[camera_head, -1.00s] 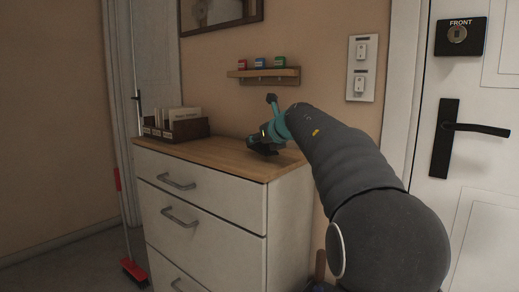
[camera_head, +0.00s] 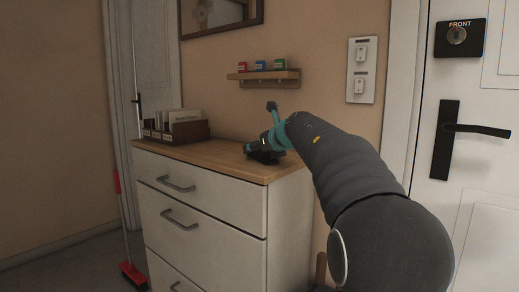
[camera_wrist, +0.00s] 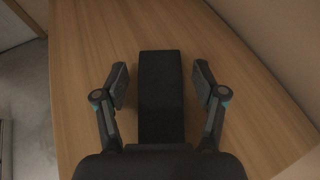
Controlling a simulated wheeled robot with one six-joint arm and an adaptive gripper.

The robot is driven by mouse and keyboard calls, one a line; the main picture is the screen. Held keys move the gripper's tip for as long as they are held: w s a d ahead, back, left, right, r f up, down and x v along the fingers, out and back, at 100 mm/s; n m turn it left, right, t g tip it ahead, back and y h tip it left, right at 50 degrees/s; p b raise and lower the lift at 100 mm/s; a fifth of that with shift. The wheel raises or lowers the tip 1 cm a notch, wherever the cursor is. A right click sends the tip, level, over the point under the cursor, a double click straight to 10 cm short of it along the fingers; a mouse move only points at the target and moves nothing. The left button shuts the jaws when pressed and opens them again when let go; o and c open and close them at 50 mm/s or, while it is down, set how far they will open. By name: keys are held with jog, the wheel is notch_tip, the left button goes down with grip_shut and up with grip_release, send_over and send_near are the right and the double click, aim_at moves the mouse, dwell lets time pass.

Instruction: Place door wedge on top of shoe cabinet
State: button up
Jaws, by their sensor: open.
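The door wedge (camera_wrist: 161,97) is a dark block lying on the wooden top of the shoe cabinet (camera_head: 215,153), a white unit with drawers. In the wrist view the wedge lies lengthwise between the two fingers of my gripper (camera_wrist: 161,88), with a gap on each side. The fingers are apart and do not touch it. Its near end is hidden by the gripper's body. In the head view my gripper (camera_head: 258,152) is low over the cabinet top, near its right end, and the wedge cannot be told apart from it.
A dark organizer box (camera_head: 187,131) with papers stands on the cabinet's left end. A small wall shelf (camera_head: 264,76) with several little containers hangs above. A red broom (camera_head: 133,272) stands left of the cabinet. The cabinet top between organizer and gripper is clear.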

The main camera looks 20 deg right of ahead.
jog(key=v, duration=1.1)
jog(key=shift+s+r, duration=0.1)
jog(key=shift+s, duration=0.3)
